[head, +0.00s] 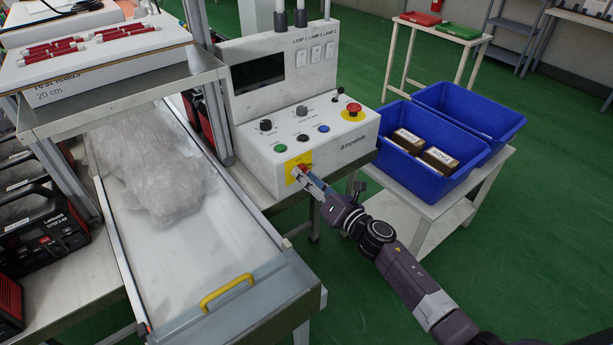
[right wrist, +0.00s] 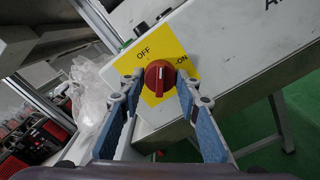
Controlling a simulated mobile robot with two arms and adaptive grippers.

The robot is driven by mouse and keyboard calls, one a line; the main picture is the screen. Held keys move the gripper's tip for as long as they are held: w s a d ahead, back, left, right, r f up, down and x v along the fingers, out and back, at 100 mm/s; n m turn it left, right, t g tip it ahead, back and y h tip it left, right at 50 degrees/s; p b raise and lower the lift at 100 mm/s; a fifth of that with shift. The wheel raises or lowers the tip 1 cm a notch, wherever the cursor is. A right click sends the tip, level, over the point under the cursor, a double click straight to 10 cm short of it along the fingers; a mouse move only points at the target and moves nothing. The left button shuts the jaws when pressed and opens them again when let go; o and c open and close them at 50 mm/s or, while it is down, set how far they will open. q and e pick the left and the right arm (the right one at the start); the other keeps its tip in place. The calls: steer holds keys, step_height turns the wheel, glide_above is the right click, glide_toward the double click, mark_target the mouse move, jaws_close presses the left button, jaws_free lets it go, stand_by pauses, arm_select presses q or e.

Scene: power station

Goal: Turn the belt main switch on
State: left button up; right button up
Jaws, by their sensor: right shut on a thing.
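The belt main switch is a red rotary knob (right wrist: 158,77) on a yellow plate (right wrist: 175,55) marked OFF and ON. In the right wrist view its grip bar stands nearly upright in the picture, and I cannot tell for sure which mark it points to. In the head view the yellow plate (head: 293,169) is on the lower front of the white Ampetus control box (head: 330,163). My right gripper (head: 306,176) is shut on the red knob, with its blue-padded fingers (right wrist: 157,84) on either side of it. My left gripper is not in view.
A red emergency button (head: 354,109) and small knobs sit on the box's top. The conveyor (head: 235,244) with a yellow handle (head: 226,292) and a plastic-wrapped bundle (head: 157,180) lies left. Blue bins (head: 405,178) stand on a side table at right. Green floor is open in front.

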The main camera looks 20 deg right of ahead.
steer(key=shift+d+m+p, duration=0.1)
steer(key=shift+m+p, duration=0.85)
steer(key=shift+m, duration=4.05)
steer(key=o, duration=1.2)
steer(key=v, duration=1.2)
